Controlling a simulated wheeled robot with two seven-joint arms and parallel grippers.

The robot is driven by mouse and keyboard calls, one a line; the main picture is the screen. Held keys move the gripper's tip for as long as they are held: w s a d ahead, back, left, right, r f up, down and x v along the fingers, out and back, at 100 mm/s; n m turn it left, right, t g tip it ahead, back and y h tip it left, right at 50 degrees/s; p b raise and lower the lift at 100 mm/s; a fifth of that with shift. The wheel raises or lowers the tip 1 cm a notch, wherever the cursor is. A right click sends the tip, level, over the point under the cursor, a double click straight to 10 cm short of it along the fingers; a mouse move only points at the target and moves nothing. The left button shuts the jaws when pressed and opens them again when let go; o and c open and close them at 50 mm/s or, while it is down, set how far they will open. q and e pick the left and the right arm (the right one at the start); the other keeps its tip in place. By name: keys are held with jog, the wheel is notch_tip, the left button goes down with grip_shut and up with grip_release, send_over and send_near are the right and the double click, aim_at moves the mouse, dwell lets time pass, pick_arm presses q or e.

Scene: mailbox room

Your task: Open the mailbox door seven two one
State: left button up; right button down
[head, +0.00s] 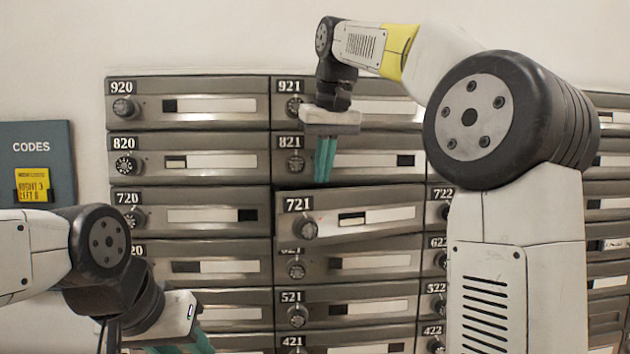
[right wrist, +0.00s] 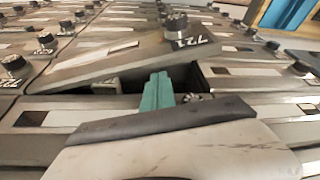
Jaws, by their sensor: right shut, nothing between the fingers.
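Mailbox door 721 (head: 350,217) is ajar in the head view: it stands out from the wall and tilts, with its knob (head: 308,230) at its left end. In the right wrist view door 721 (right wrist: 125,62) is raised, with a dark gap along its edge. My right gripper (head: 324,182) is shut and empty, its teal fingers pointing down just above the door's top edge. In the right wrist view the fingertips (right wrist: 158,78) are at the gap; contact is unclear. My left gripper (head: 190,345) is low at the left, its fingertips cut off by the frame.
Closed mailbox doors surround 721, among them 821 (head: 350,158) above and 521 (head: 350,306) below; their knobs stick out. The door below 721 is partly covered by it. A codes board (head: 38,160) with a yellow note (head: 32,184) hangs at the left.

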jog(key=shift+x, duration=1.2)
